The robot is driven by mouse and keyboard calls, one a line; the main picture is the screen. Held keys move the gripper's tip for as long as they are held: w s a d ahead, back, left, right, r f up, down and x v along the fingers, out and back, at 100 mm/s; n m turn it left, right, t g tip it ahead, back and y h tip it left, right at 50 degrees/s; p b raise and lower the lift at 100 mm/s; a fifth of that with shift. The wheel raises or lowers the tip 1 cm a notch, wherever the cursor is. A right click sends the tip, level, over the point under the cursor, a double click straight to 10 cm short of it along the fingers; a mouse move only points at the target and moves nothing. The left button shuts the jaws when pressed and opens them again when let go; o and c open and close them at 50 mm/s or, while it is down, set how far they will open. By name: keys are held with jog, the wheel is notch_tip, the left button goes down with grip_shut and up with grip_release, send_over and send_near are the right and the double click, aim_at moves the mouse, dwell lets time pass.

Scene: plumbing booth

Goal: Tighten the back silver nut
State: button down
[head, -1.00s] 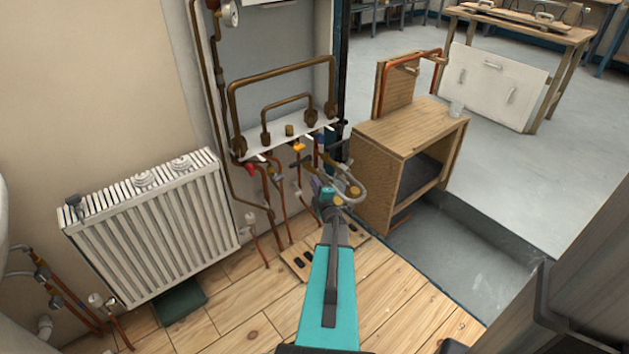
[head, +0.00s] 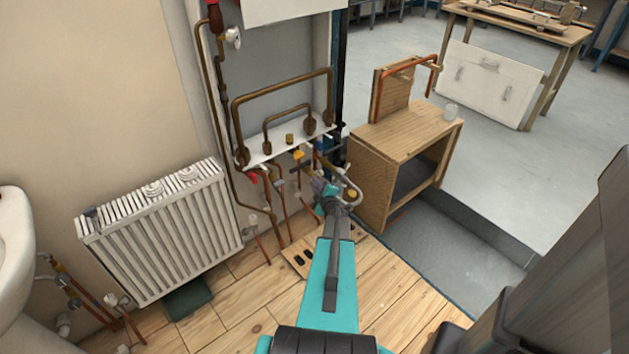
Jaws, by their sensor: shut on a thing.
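My gripper (head: 323,189) is at the end of the teal and dark grey arm, among the pipes and valves under the white manifold shelf (head: 285,143). Its jaws are closed around a small fitting at the end of the looped grey hose (head: 355,185). The fitting appears to be the back silver nut, but it is mostly hidden by the jaws and too small to make out clearly. The hose curves to the right of the gripper, with a brass-coloured part beside it.
A wooden cabinet (head: 405,140) stands close on the right. A white radiator (head: 160,232) is at left.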

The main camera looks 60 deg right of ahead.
jog(key=shift+s+d+r+m+y+p, duration=0.1)
jog(key=shift+d+r+m+y+p, duration=0.2)
jog(key=shift+p, duration=0.7)
jog(key=c, duration=2)
grip_release()
jog(key=shift+f, duration=0.15)
jog(key=shift+c, duration=0.2)
jog(key=shift+a, duration=0.1)
jog(key=shift+a, duration=0.1)
jog(key=v, duration=1.3)
jog(key=shift+s+a, duration=0.2)
jog(key=shift+s, duration=0.05)
jog(key=shift+w, duration=0.1)
